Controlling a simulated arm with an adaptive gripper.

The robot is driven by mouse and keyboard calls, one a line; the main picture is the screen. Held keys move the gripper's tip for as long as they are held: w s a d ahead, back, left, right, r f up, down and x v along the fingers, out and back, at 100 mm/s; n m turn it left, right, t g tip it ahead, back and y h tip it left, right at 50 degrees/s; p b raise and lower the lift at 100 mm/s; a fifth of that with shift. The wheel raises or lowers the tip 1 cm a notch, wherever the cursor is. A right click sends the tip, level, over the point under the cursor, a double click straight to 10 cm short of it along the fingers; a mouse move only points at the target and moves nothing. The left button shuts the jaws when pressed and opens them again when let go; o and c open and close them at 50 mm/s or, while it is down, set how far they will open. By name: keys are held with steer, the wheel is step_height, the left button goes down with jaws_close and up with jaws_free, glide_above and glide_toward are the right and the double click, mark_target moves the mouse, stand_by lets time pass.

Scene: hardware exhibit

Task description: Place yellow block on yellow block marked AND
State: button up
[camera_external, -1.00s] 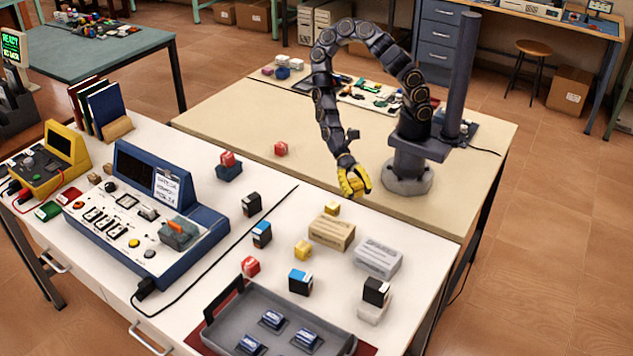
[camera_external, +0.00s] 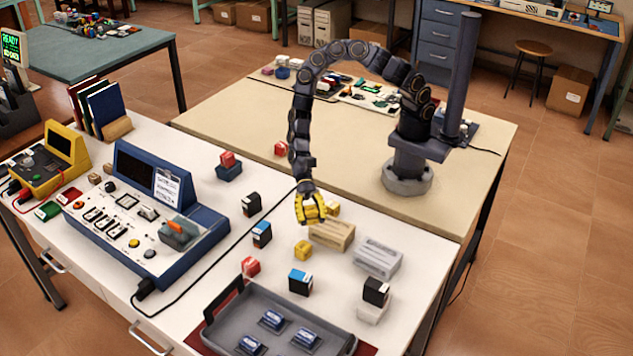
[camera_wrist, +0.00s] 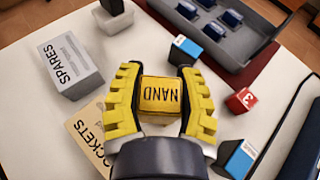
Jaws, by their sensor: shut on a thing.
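My gripper (camera_external: 311,220) hangs above the white table, left of the cardboard box marked SOCKETS. In the wrist view my gripper's yellow ribbed fingers (camera_wrist: 160,105) are shut on a yellow block (camera_wrist: 160,96) whose visible face reads NAND. In the external view my fingers hide most of that held block. A second yellow block (camera_external: 303,250) sits on the table below and slightly left of my gripper. A third yellow block (camera_external: 333,208) sits right by my gripper, behind the box. I cannot read marks on these two, and neither is visible in the wrist view.
The SOCKETS box (camera_external: 332,237) and the white SPARES box (camera_external: 378,259) stand to the right. A red cube (camera_external: 250,266), blue-topped blocks (camera_external: 300,281) and a grey tray (camera_external: 225,330) are at the front. A black cable (camera_external: 240,238) crosses the table.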

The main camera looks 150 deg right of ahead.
mark_target(304, 250)
steer(key=w+f, duration=0.1)
steer(key=f, duration=0.1)
steer(key=w+f, duration=0.1)
steer(key=shift+w+d+f, duration=0.25)
steer(key=shift+w, duration=0.1)
steer(key=shift+w+f, duration=0.1)
steer(key=shift+f, duration=1.45)
steer(key=shift+f, duration=0.2)
steer(key=o, duration=1)
steer(key=shift+r, duration=0.1)
